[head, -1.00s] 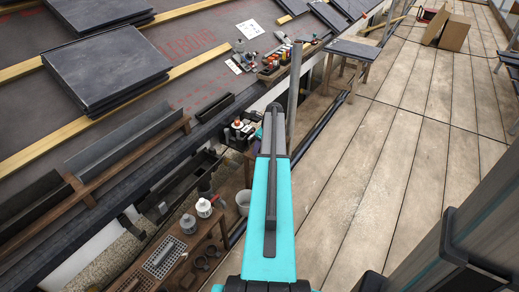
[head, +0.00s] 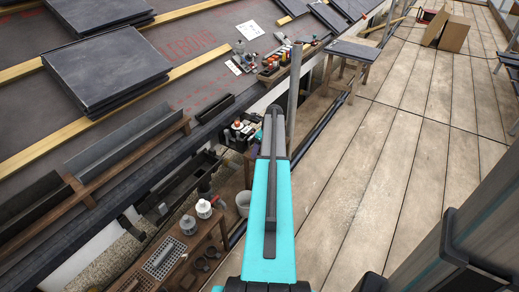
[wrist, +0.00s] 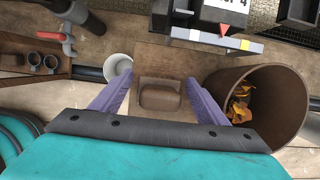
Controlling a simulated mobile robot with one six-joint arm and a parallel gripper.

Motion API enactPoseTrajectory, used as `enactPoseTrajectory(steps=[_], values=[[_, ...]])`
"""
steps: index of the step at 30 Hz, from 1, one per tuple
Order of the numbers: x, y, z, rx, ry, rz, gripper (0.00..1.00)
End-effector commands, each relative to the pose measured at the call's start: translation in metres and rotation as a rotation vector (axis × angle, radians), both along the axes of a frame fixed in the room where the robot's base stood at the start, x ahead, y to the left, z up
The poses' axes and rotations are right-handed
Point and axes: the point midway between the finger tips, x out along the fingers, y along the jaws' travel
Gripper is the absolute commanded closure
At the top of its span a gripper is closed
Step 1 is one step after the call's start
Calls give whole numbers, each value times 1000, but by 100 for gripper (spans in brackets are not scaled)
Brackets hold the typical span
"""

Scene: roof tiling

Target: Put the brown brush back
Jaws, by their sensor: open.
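My gripper (wrist: 158,80) shows in the wrist view as two purple fingers, spread apart with a wide gap. Between them, in line with the gap, is a rounded brown block (wrist: 160,97) on a tan surface. It may be the brown brush, but I see no bristles and cannot be sure. I see no finger touching it, and its distance below the fingers is unclear. In the head view my arm hides the gripper, and I cannot make out the brush.
A brown bin (wrist: 262,108) with orange scraps stands right of the fingers. A white bucket (wrist: 118,70) is at left. A wooden bench (head: 180,262) holds jars and a tray. Stacked slates (head: 105,62) lie on the roof. The plank deck at right is largely clear.

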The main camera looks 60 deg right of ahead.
Motion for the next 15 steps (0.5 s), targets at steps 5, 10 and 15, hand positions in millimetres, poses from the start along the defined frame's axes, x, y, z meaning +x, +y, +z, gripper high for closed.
enactPoseTrajectory(steps=[5, 10, 15], values=[[-2, 0, 9, -1, 0, 0, 32], [-8, 1, 28, 0, 0, 0, 32], [-15, 1, 53, -1, 0, 0, 32]])
